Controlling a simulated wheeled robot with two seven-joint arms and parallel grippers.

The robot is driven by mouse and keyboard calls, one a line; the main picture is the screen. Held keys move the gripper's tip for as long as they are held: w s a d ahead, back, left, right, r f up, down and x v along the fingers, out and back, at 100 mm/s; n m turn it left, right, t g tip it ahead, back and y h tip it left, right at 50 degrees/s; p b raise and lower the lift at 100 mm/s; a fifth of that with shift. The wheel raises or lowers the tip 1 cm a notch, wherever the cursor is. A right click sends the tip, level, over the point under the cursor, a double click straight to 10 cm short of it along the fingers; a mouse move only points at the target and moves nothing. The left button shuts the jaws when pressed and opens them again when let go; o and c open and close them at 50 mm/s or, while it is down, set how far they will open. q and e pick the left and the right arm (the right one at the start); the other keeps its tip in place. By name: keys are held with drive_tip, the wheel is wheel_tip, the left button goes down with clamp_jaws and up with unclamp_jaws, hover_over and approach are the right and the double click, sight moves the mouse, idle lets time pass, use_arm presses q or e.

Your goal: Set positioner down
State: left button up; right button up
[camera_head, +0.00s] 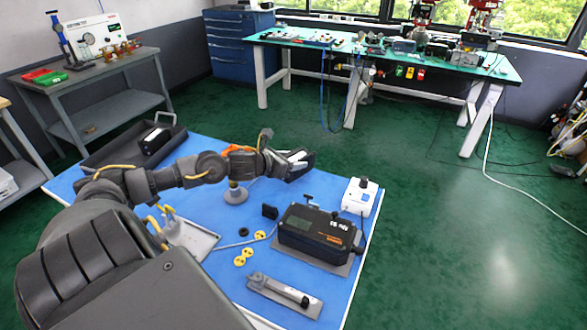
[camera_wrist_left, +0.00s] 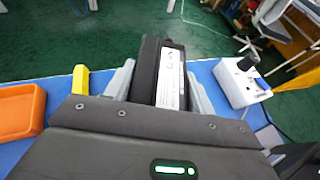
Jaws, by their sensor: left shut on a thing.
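My left gripper (camera_head: 288,164) is shut on a black box-shaped positioner (camera_head: 302,167) with a white label, held over the far part of the blue table (camera_head: 352,297). In the left wrist view the positioner (camera_wrist_left: 167,75) sits between the two grey fingers (camera_wrist_left: 160,88), its label facing up. Whether its underside touches anything is hidden. A second, larger black unit (camera_head: 318,232) with an orange mark stands on a metal plate at the table's right. My right gripper is not in view.
A white device (camera_head: 360,197) with a black knob stands at the table's right edge. A dark tray (camera_head: 110,150) holds a black box at left. An orange bin (camera_wrist_left: 20,112) is beside the gripper.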

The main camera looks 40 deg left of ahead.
use_arm(q)
drive_tip(key=shift+w, duration=0.15)
drive_tip(key=f+p, duration=0.1)
drive_tip(key=f, duration=0.2)
drive_tip(key=shift+w, duration=0.2)
drive_tip(key=shift+f, duration=0.35)
drive_tip(key=o, duration=1.1)
drive_tip(key=shift+s, duration=0.1)
drive_tip(key=shift+o, duration=1.5)
drive_tip(key=shift+s, duration=0.2)
drive_tip(key=d+p+v, duration=0.1)
drive_tip(key=v, duration=1)
drive_tip(key=shift+s+a+r+p, duration=0.25)
drive_tip(key=shift+s+a+p, duration=0.05)
drive_tip(key=shift+a, duration=0.15)
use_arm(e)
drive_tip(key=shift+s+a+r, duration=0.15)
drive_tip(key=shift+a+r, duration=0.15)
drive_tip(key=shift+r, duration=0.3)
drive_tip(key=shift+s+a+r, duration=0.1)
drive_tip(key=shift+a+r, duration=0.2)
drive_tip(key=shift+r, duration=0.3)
